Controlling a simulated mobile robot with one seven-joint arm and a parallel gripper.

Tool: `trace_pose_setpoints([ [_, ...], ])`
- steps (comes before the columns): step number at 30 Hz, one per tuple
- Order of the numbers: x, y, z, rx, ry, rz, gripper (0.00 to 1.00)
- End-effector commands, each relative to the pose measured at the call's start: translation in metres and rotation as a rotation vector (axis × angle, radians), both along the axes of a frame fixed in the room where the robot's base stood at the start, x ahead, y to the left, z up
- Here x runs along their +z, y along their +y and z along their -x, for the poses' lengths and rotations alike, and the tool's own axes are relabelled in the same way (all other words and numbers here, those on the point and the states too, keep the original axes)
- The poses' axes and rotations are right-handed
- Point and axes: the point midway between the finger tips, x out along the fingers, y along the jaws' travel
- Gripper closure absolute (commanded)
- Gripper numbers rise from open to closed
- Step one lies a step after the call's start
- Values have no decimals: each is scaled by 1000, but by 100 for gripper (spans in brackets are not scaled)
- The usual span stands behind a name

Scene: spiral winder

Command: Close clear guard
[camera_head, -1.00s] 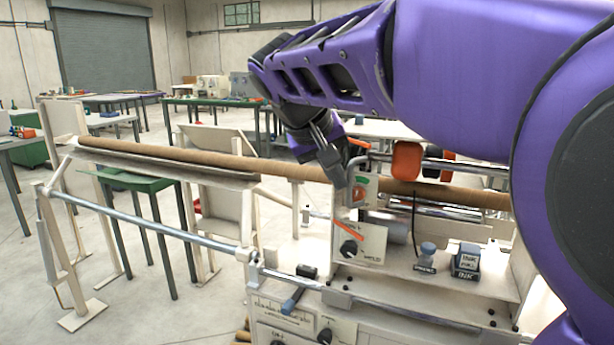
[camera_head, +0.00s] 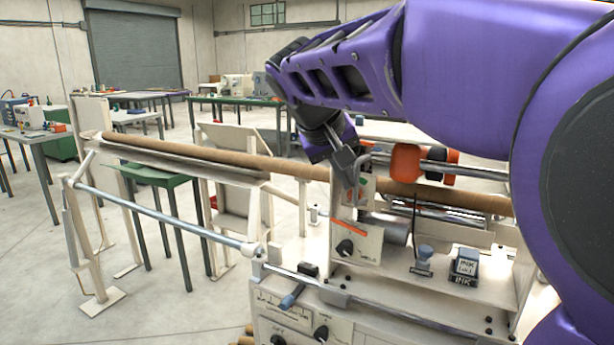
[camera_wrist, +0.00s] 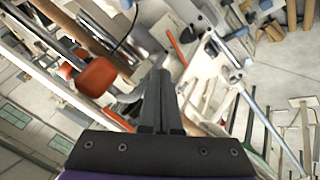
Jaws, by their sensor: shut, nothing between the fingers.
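The spiral winder (camera_head: 440,290) is a cream machine with a long brown paper tube (camera_head: 230,160) running across it. I cannot clearly make out a clear guard panel. A thin orange strip (camera_head: 348,226) above the knob panel may be its edge or handle; a similar orange strip shows in the wrist view (camera_wrist: 177,48). My gripper (camera_head: 353,190) is shut and empty, pointing down close to the tube and the machine's upright. In the wrist view its fingers (camera_wrist: 162,75) are together, a little below the orange strip in the picture. I cannot tell whether they touch anything.
Orange rollers (camera_head: 405,162) on a steel shaft sit right of my gripper. An ink bottle (camera_head: 465,262) and a stamp (camera_head: 424,258) stand on the deck. A steel rail (camera_head: 160,216) runs along the front left. A green table (camera_head: 168,176) stands behind it. Open floor lies at left.

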Motion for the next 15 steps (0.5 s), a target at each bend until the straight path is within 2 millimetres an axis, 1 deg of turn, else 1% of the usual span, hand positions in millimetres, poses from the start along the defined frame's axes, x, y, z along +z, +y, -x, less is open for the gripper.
trace_pose_setpoints([
  [1, 0, -6, 0, -4, 0, 0, 100],
  [6, 1, -21, -3, -3, 0, 1, 100],
  [15, 0, -36, -8, 0, 1, 0, 100],
])
